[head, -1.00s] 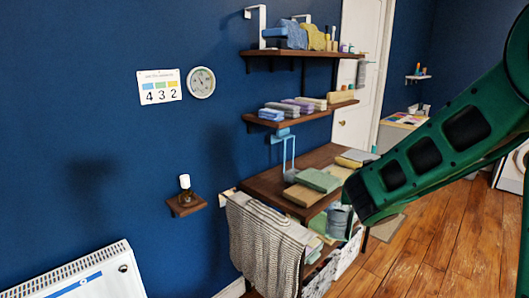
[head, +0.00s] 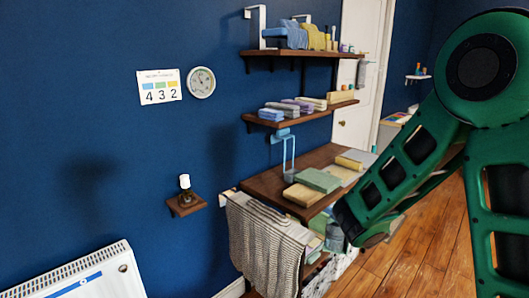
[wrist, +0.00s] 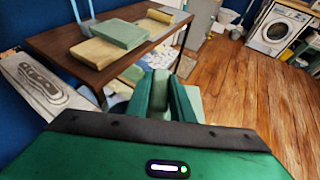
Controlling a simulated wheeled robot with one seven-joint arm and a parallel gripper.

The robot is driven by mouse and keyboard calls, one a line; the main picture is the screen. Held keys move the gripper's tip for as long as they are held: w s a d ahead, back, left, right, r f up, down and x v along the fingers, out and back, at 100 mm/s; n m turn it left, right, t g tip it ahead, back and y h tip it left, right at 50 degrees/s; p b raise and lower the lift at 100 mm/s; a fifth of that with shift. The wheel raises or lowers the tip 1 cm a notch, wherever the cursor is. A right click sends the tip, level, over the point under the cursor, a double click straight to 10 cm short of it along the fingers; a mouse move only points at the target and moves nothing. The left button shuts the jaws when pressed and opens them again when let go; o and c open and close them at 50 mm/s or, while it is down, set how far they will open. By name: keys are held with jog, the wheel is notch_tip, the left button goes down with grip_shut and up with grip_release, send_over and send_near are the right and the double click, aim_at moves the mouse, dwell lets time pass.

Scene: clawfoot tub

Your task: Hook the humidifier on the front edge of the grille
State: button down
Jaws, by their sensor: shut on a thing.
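My gripper (wrist: 168,98) is shut on a pale grey-green thing (wrist: 194,103), which appears to be the humidifier; the fingers hide most of it. In the head view a grey-blue thing (head: 334,238) shows by the end of my arm, low beside the dark wooden table, partly covered. The grille (head: 62,270) is the slotted top of the white radiator at the lower left of the head view, well left of my gripper. A blue strip (head: 82,284) marks the radiator's front.
The wooden table (head: 262,184) carries folded cloths (head: 318,180). A knitted towel (head: 262,245) hangs at its left end, between my gripper and the radiator. A small wall shelf (head: 186,206) holds a white-topped item. Wooden floor (wrist: 240,90) lies open to the right.

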jog(key=shift+s+f, duration=0.1)
jog(key=shift+f, duration=1.6)
